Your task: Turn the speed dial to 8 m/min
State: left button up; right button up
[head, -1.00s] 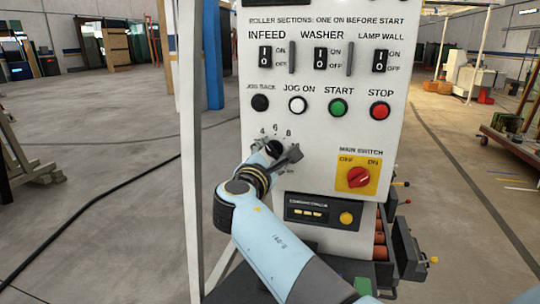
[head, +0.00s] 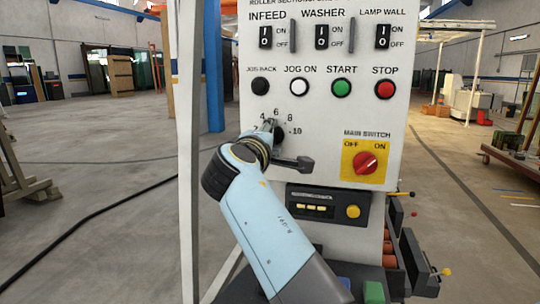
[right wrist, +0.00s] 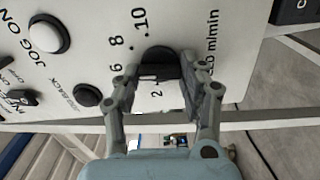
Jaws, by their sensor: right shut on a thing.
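The speed dial is a black round knob (right wrist: 158,58) on the white control panel, seen between the fingers in the right wrist view. In the head view the dial (head: 279,134) is mostly covered by my right gripper. Printed numbers, including 6, 8 and 10, ring it, with "m/min" beside it. My right gripper (head: 287,146) is shut on the dial, one finger on each side; it also shows in the right wrist view (right wrist: 159,80). I cannot make out which number the dial's pointer faces. My left gripper is not in view.
Above the dial are black, white, green (head: 341,89) and red (head: 385,90) push buttons and several rocker switches. The red main switch (head: 366,163) on its yellow plate is to the right. A small box with a yellow button (head: 353,212) sits below. A white post (head: 187,150) stands left.

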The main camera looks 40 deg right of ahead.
jog(key=shift+f+m+b, duration=0.15)
jog(key=shift+m+b, duration=3.1)
jog(key=shift+m, duration=0.05)
jog(key=o, duration=1.2)
jog(key=shift+s, duration=0.1)
jog(key=shift+c, duration=0.2)
jog(key=shift+r, duration=0.2)
